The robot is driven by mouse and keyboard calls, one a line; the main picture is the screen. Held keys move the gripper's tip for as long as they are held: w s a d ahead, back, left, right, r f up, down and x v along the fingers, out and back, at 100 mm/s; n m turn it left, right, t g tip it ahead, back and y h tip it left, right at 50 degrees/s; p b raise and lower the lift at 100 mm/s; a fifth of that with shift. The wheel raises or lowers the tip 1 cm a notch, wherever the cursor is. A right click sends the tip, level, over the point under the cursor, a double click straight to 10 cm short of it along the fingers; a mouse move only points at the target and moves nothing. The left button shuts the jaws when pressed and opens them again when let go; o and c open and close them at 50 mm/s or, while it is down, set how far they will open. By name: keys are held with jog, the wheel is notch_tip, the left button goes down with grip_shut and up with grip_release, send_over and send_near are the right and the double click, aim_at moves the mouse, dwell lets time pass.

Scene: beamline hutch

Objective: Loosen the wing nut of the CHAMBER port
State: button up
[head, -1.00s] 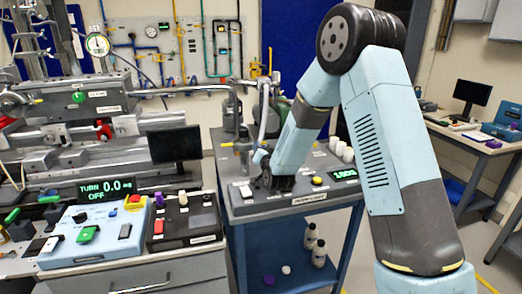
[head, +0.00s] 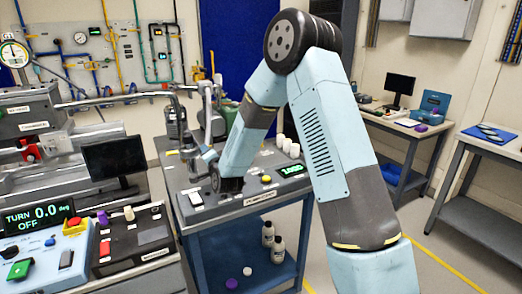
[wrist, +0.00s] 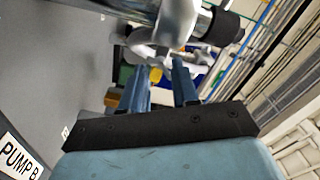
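My gripper (head: 209,156) is at the pipework above the left part of the blue-grey cart (head: 215,212) in the head view. In the wrist view its two blue fingers (wrist: 160,88) stand apart with nothing held between them. Just beyond the fingertips is a silver metal pipe fitting (wrist: 176,22) with a black ring or knob (wrist: 222,28) at its right. A light curved metal part lies between the fitting and the fingers. I cannot tell whether it is the wing nut. No CHAMBER label is readable in either view.
A "PUMP B" label (wrist: 18,158) shows in the wrist view. White bottles (head: 287,146) and a green display (head: 292,170) stand on the cart. A monitor (head: 115,158) and control boxes (head: 135,238) are at left. Open floor lies at right, before the far desk (head: 385,128).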

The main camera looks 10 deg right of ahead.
jog(key=s+d+m, duration=0.1)
jog(key=s+m, duration=0.3)
jog(key=s+d+m, duration=0.1)
jog(key=s+m, duration=0.3)
jog(key=s+d+m, duration=0.1)
jog(key=s+m, duration=0.2)
jog(key=s, duration=0.1)
jog(key=shift+s+d+f+m, duration=0.25)
jog(key=shift+s+d+m, duration=0.05)
jog(key=shift+s+m, duration=0.1)
jog(key=shift+s+d+r, duration=0.1)
jog(key=shift+s, duration=0.2)
jog(key=s+d+r+n+g+h, duration=0.3)
jog(key=s+d+r+n+g, duration=0.4)
jog(key=n, duration=0.8)
jog(key=shift+s+d+r+h, duration=0.3)
jog(key=shift+s+d+r, duration=1.3)
jog(key=shift+d+r, duration=0.7)
